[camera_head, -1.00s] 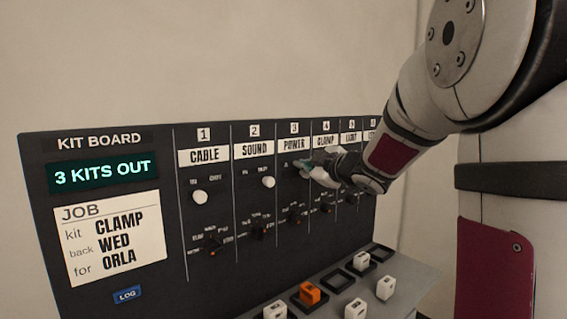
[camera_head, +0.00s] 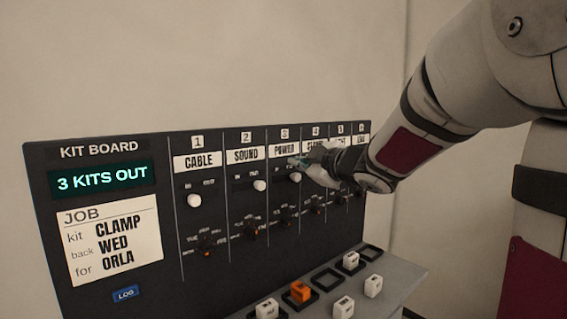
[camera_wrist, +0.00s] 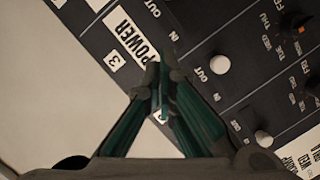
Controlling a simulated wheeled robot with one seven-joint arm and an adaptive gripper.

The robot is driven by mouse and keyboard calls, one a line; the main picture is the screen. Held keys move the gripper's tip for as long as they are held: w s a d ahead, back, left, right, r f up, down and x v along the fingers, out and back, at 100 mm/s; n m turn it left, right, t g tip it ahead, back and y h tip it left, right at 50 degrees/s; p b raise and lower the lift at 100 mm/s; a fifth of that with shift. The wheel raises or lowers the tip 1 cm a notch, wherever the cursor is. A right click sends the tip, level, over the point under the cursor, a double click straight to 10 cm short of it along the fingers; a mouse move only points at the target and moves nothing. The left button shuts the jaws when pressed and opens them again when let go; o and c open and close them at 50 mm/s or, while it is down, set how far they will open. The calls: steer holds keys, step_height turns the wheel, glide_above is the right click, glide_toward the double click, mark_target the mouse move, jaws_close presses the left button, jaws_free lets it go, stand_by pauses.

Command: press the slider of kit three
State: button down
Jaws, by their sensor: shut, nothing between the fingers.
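The kit board (camera_head: 110,270) stands upright, with numbered columns. Kit three is the POWER column; its label (camera_head: 285,149) also shows in the wrist view (camera_wrist: 133,37). Its slider (camera_head: 296,177) is a small white knob under the label, towards the right, OUT side. That knob is not visible in the wrist view. My gripper (camera_head: 300,162) is shut and empty, its teal fingertips by the lower edge of the POWER label, just above the slider. In the wrist view the fingertips (camera_wrist: 166,62) lie beside the POWER label. I cannot tell whether they touch the board.
The SOUND slider (camera_head: 260,185) and CABLE slider (camera_head: 194,200) are neighbouring white knobs. Dark dials (camera_head: 250,230) sit below. A grey shelf (camera_head: 395,284) in front holds white blocks (camera_head: 373,286) and an orange block (camera_head: 300,291). My forearm covers part of the right-hand columns.

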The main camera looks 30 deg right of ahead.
steer(key=shift+s+r, duration=0.2)
steer(key=shift+s, duration=1.15)
steer(key=s+a+f+m+g, duration=0.3)
steer(key=s+a, duration=0.3)
steer(key=s, duration=0.3)
steer(key=s+a+f+m+g, duration=0.4)
steer(key=s+a+f, duration=0.2)
steer(key=s, duration=0.3)
steer(key=s+a+f+m+g, duration=0.3)
steer(key=s+a, duration=0.3)
steer(key=s, duration=0.3)
steer(key=shift+a+f+g, duration=0.25)
steer(key=shift+f+g, duration=0.05)
steer(key=shift+f, duration=0.5)
